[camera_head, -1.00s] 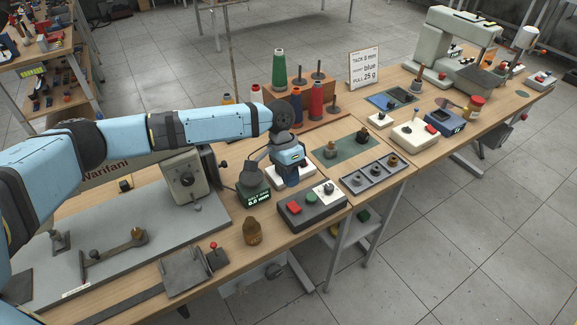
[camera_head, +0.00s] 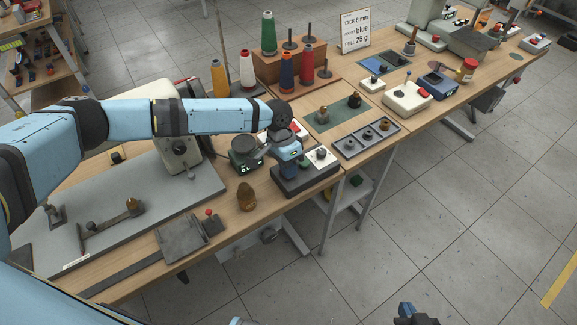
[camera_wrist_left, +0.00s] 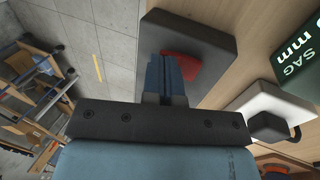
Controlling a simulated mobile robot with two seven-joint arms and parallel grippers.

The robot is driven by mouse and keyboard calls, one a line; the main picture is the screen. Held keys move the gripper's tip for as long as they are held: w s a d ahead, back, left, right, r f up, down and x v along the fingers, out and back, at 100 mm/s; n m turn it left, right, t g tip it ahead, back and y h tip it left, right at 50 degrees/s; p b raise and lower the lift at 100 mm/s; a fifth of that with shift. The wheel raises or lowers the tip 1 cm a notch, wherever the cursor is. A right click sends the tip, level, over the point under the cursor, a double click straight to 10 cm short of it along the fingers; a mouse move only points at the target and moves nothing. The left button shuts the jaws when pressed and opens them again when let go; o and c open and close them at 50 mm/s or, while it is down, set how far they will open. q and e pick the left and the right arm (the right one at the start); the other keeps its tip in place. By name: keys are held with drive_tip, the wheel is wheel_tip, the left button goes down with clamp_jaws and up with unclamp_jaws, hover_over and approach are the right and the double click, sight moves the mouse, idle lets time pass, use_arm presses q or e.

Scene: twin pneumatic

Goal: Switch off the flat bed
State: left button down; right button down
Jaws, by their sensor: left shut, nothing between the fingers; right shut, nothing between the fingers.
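The flat bed sewing machine, with a pale head (camera_head: 178,145) and grey bed plate (camera_head: 150,220), stands at the left of the near bench. My left gripper (camera_head: 289,166) is shut and empty, over the left end of this box. In the left wrist view the shut fingers (camera_wrist_left: 165,75) lie across the box's red button (camera_wrist_left: 185,66) and partly cover it; contact cannot be told. The head view hides that button. My right gripper (camera_head: 408,312) is shut at the bottom edge.
A round dark gauge (camera_head: 246,154) with a green display stands close left of my left gripper. A brown knob-like piece (camera_head: 246,196) stands in front. A three-cup grey tray (camera_head: 366,138) lies right of the box. Thread cones (camera_head: 268,36) stand behind.

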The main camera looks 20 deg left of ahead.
use_arm(q)
drive_tip(key=shift+s+d, duration=0.1)
drive_tip(key=shift+f, duration=0.1)
drive_tip(key=shift+w+a+r+p, duration=0.2)
drive_tip(key=shift+w+a+p, duration=0.25)
drive_tip(key=shift+a, duration=0.2)
